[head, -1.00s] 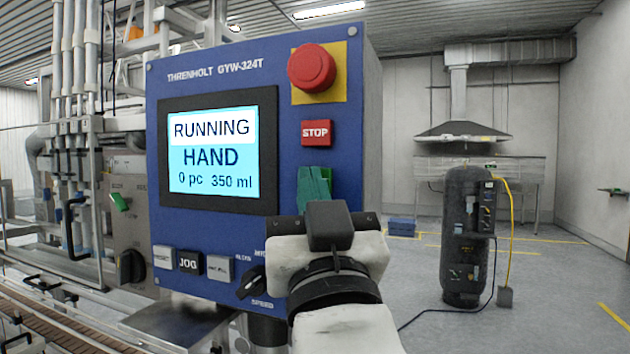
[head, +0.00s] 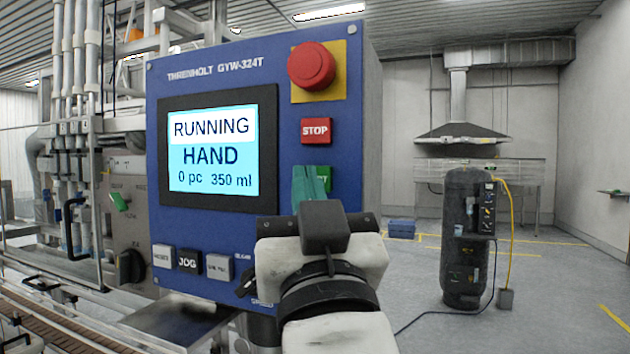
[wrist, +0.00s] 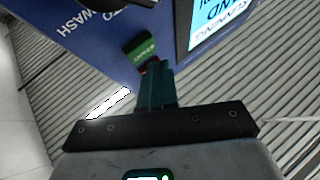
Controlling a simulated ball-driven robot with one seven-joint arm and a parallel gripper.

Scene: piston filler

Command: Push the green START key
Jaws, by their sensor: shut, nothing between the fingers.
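The green START key (head: 323,179) is on the blue control panel, below the red STOP key (head: 316,131). In the head view my gripper's teal fingers (head: 307,182) cover its left part, leaving the end of its lettering showing. In the wrist view the green key (wrist: 139,47) sits just beyond and left of the fingertips (wrist: 154,68). My gripper is shut and empty. I cannot tell whether the tips touch the key. The panel screen (head: 212,150) reads RUNNING, HAND, 0 pc, 350 ml.
A red mushroom button (head: 311,66) on a yellow plate is above STOP. A JOG key (head: 187,260) and two pale keys are at the panel's lower left. My arm hides the panel's lower right. A dark tank (head: 467,235) stands on open floor at right.

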